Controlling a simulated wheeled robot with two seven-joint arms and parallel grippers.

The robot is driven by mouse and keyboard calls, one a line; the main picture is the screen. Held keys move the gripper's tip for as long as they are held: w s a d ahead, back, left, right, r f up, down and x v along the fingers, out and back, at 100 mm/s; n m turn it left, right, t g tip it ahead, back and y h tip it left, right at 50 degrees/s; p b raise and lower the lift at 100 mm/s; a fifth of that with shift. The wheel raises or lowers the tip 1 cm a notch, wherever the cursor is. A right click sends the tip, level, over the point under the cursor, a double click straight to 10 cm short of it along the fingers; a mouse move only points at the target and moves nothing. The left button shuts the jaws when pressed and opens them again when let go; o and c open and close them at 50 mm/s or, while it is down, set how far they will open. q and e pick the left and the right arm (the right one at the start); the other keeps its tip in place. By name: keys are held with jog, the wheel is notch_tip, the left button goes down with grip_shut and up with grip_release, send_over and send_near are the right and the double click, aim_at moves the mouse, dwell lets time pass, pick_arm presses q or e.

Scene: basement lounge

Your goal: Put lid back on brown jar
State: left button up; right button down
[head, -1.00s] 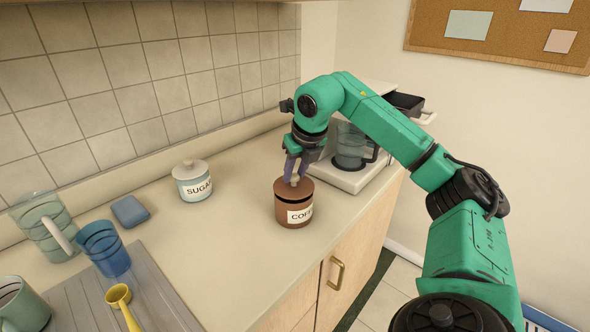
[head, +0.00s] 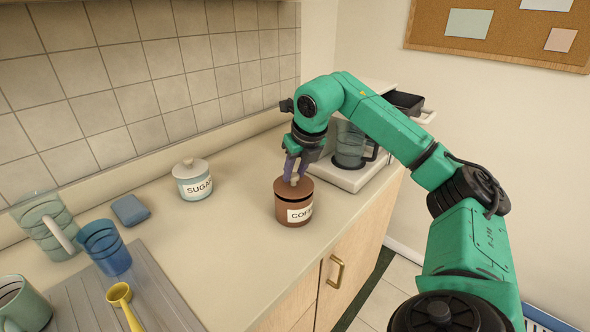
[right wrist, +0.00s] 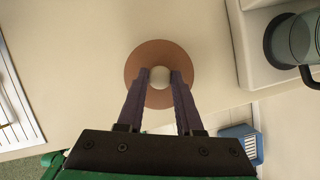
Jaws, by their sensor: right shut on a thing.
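The brown jar (head: 287,218) stands upright on the counter, with a white label that is partly readable as "COFF". Its brown lid (head: 284,185) is over the jar's mouth, and a thin dark gap shows between them, clearest at the front right. My right gripper (head: 293,177) points down and is shut on the pale round knob of the lid. In the right wrist view the lid (right wrist: 160,49) is a brown disc, and the knob (right wrist: 160,76) sits between the two fingers. The lid hides the jar there. My left gripper is not in view.
A lidded sugar jar (head: 193,188) and a blue sponge (head: 130,210) stand to the left. A pitcher (head: 40,225), blue cup (head: 104,248), mug (head: 20,303) and yellow scoop (head: 121,297) are further left. A coffee maker (head: 352,178) is behind my right arm. The counter's front edge is close right.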

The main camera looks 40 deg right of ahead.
jog(key=shift+f, duration=0.1)
dwell(0.6)
jog(key=shift+c, duration=2.4)
grip_release()
jog(key=shift+o, duration=0.3)
jog(key=o, duration=0.4)
notch_tip(320, 180, up, 7)
jog(key=p, duration=0.7)
jog(key=shift+p, duration=0.3)
grip_shut()
